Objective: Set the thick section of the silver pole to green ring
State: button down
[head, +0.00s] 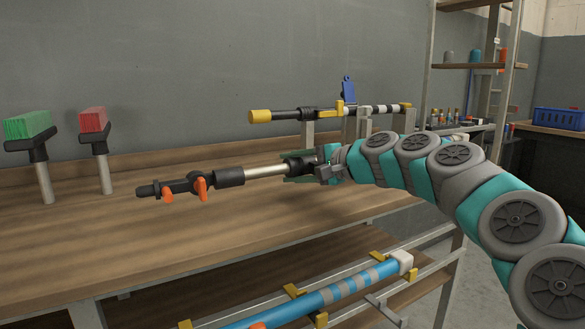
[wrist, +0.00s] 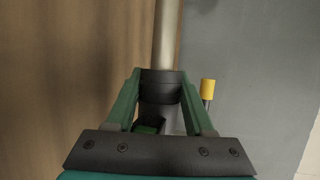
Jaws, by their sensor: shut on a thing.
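The silver pole (head: 267,171) lies roughly level above the wooden workbench, with a black sleeve and black fittings with orange levers (head: 201,187) toward its left end. It also shows in the wrist view (wrist: 166,35), running away from the gripper. My gripper (head: 303,166) is shut on the pole's black collar (wrist: 161,82). In the wrist view, the dark green fingers of my gripper (wrist: 160,95) sit on both sides of the collar. A small green part (wrist: 150,126) shows below the collar.
A green-topped stand (head: 28,125) and a red-topped stand (head: 93,121) rise from the workbench (head: 200,240) at left. A yellow-ended black pole (head: 290,114) rests on supports behind. A blue pole (head: 345,287) lies on the lower rack. The bench's front is clear.

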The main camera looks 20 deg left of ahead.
aim_at(193, 183)
jog(key=shift+s+f, duration=0.1)
dwell(0.3)
jog(key=s+a, duration=0.4)
jog(key=s, duration=0.1)
jog(key=s+a+p, duration=0.1)
jog(key=s+a, duration=0.4)
jog(key=s, duration=0.1)
jog(key=s+a, duration=0.5)
jog(key=shift+s+a+p, duration=0.2)
jog(key=shift+s+p, duration=0.15)
jog(key=shift+p, duration=0.05)
jog(key=shift+c, duration=1.4)
grip_release()
jog(key=shift+d, duration=0.1)
jog(key=v, duration=0.7)
jog(key=shift+d+b, duration=0.35)
jog(key=shift+s, duration=0.1)
